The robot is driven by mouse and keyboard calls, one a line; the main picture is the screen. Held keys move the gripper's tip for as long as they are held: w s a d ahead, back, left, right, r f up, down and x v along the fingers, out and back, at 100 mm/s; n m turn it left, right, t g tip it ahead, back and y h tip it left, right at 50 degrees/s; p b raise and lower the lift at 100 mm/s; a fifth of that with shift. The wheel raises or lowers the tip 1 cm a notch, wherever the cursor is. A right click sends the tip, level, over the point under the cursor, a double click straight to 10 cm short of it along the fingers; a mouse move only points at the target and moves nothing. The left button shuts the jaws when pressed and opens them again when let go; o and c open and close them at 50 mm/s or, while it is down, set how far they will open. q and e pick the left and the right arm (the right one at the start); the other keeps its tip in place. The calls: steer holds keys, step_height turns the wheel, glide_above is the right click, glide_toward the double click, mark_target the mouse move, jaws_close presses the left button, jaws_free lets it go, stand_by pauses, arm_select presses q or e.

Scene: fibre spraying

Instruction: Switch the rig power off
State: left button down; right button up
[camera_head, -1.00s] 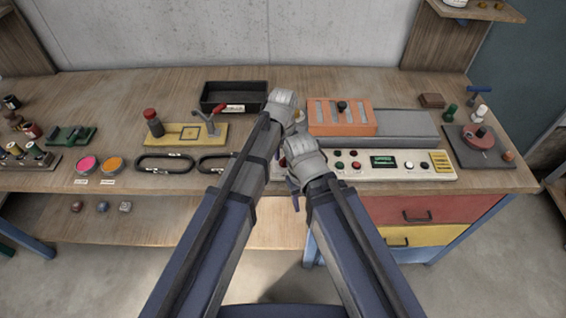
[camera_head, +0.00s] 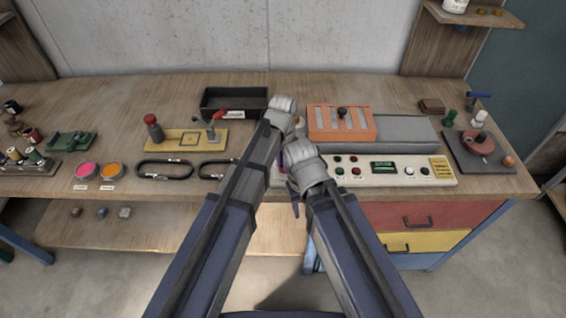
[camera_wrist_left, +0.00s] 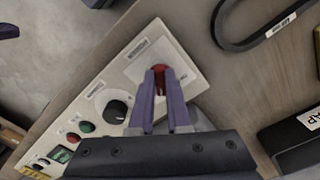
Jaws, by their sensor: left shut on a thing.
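The rig's pale control panel (camera_head: 400,174) lies along the front right of the bench, with buttons, a small green display and a dial. In the left wrist view, a red switch knob (camera_wrist_left: 159,69) stands on a white plate at the panel's end. My left gripper (camera_wrist_left: 160,77) is shut on this red knob, its purple fingers on either side of it.
Behind the panel is a grey bed with an orange block (camera_head: 340,124). Left of my arms lie two black loops (camera_head: 165,170), a yellow clamp plate (camera_head: 187,141) and a black tray (camera_head: 234,101). A red round fixture (camera_head: 478,143) is at the right.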

stand_by(0.3)
arm_select(q)
steer(key=n, duration=0.6)
steer(key=shift+s+d+n, duration=0.1)
steer(key=shift+d+n, duration=0.1)
steer(key=shift+n, duration=0.2)
steer(key=n, duration=0.3)
steer(key=shift+d, duration=0.1)
steer(key=shift+d+n, duration=0.1)
steer(key=shift+n, duration=1.9)
steer(key=c, duration=0.9)
jaws_free()
